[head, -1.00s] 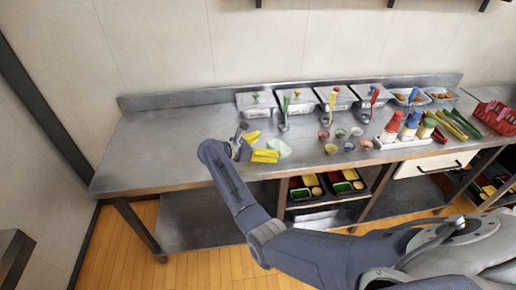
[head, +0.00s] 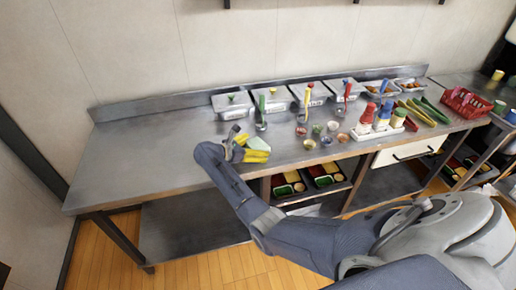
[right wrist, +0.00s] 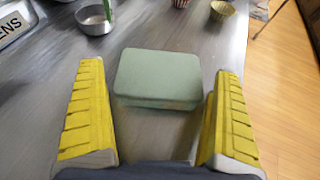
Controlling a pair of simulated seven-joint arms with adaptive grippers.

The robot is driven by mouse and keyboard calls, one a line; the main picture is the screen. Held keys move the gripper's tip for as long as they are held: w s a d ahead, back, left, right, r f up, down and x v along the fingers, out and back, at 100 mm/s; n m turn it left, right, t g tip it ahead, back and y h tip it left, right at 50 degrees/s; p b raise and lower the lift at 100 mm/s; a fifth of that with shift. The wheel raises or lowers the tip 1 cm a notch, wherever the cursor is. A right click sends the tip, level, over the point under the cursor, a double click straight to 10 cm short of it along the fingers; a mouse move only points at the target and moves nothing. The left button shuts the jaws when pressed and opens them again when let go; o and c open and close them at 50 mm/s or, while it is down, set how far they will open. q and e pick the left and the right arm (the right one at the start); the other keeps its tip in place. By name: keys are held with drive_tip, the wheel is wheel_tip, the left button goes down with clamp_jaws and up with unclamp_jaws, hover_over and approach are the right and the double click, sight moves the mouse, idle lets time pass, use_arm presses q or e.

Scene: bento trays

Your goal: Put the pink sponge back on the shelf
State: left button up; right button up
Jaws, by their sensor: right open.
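A pale green sponge (right wrist: 158,78) lies flat on the steel counter (head: 150,160). It also shows in the head view (head: 259,144), partly hidden by a finger. I see no pink sponge. My right gripper (right wrist: 158,110) is open, its yellow-padded fingers low over the counter. In the right wrist view the sponge lies between and slightly ahead of the fingers, with a gap on each side. In the head view this gripper (head: 250,147) is at the sponge's left. A long bare lower shelf (head: 190,225) runs under the counter. My left gripper is not in view.
Lidded steel bins (head: 232,102) line the back. Small bowls (head: 325,141) and a white bottle holder (head: 378,133) stand to the right, before a red basket (head: 466,101). Bento trays (head: 288,184) sit on shelving below. The counter's left is clear.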

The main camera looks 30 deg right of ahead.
drive_tip(key=c, duration=0.6)
idle(0.3)
